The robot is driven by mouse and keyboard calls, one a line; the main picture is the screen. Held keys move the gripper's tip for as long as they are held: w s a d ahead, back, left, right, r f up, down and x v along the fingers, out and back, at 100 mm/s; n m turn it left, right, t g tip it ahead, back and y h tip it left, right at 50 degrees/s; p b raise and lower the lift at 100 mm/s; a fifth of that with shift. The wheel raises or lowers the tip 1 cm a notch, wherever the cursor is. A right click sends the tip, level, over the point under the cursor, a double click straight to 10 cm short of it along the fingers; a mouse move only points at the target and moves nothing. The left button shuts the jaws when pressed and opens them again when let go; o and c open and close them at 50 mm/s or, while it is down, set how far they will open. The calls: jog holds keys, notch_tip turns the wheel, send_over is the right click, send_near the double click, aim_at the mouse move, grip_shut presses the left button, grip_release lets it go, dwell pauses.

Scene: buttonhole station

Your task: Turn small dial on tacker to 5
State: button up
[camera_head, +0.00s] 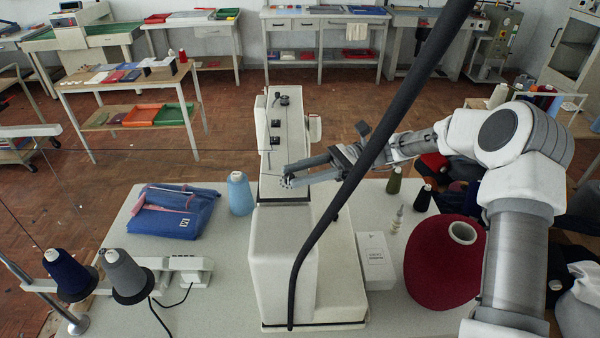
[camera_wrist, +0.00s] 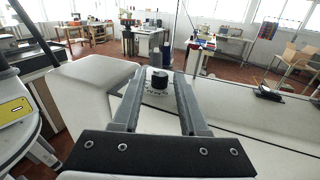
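The tacker is the white machine (camera_head: 283,250) in the middle of the table, with a long arm reaching toward the back. In the wrist view, a small black dial (camera_wrist: 159,79) on a pale disc with marks sits on the machine's white top (camera_wrist: 235,148). The marks are too small to read. My gripper (camera_head: 287,176) is over the machine's top at this dial, which is mostly hidden in the head view. In the wrist view my gripper (camera_wrist: 160,74) is open, with a finger on each side of the dial; I cannot tell whether they touch it.
A black knob (camera_head: 284,100) stands at the machine's far end. A light blue cone (camera_head: 240,193) and folded blue bag (camera_head: 173,210) lie left. A red cone (camera_head: 443,262) and white box (camera_head: 375,262) stand right. A black hose (camera_head: 385,140) crosses the view.

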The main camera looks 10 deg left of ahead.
jog(key=shift+o, duration=0.8)
jog(key=shift+w+d, duration=0.1)
jog(key=shift+d, duration=0.05)
jog(key=b+v, duration=0.2)
jog(key=v, duration=1.5)
